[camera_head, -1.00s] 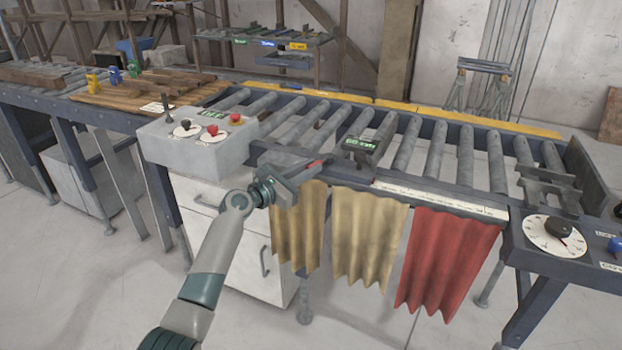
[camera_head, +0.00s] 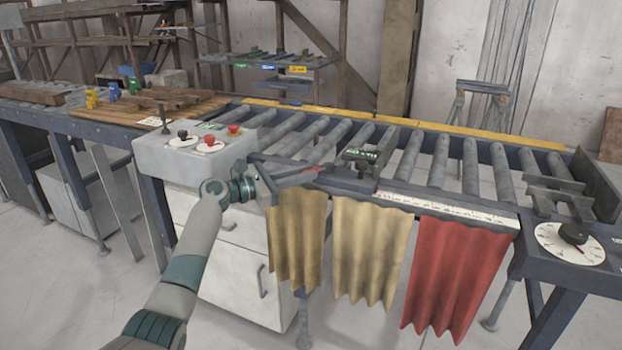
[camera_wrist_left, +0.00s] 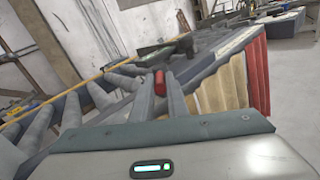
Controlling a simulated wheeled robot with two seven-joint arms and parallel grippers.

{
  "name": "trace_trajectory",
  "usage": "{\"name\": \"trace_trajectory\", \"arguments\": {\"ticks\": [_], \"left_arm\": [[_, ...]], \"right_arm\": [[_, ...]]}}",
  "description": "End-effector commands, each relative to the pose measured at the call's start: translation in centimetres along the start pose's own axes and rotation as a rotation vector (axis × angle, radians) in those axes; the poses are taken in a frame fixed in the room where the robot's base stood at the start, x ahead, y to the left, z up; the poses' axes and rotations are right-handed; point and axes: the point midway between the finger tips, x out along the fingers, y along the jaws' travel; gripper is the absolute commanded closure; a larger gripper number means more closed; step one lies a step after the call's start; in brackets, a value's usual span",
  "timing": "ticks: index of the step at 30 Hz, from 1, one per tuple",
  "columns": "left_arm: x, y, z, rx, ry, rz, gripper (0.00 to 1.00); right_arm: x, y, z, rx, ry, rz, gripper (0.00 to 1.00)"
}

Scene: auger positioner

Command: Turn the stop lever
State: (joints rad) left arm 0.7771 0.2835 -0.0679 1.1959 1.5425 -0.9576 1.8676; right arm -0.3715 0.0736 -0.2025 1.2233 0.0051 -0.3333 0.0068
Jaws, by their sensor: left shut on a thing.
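The stop lever shows as a small red handle (camera_head: 317,169) at the front rail of the roller table, just left of the dark stop block with a green display (camera_head: 362,154). My left gripper (camera_head: 308,173) reaches in from the left, above the tan curtain, and is shut on the red handle. In the left wrist view the red handle (camera_wrist_left: 159,82) sits between the two grey fingers (camera_wrist_left: 160,96). The fingers hide part of the lever. My right gripper is in neither view.
A grey control box (camera_head: 190,155) with dials and red knobs stands close to the left of my gripper. Tan and red curtains (camera_head: 455,275) hang below the front rail. A round white dial (camera_head: 560,248) is at the right. Rollers (camera_head: 437,165) fill the table behind.

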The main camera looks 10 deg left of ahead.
Motion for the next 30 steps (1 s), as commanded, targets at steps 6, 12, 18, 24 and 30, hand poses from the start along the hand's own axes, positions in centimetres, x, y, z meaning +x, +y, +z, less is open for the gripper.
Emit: {"name": "trace_trajectory", "arguments": {"ticks": [6,12,18,24,30], "left_arm": [[-0.33,0.13,-0.30,-0.001,0.003,-0.007,1.00],[-0.31,0.11,-0.30,-0.001,0.004,-0.007,1.00],[-0.29,0.12,-0.25,-0.001,0.003,-0.006,0.68],[-0.28,0.15,-0.14,0.000,0.001,-0.006,0.68],[-0.82,0.18,-0.19,0.000,0.001,-0.005,0.68]], "right_arm": [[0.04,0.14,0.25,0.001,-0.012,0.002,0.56],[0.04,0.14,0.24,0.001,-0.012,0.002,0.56],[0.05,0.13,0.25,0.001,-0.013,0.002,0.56],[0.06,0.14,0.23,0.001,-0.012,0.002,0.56],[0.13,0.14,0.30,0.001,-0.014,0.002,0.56]]}}
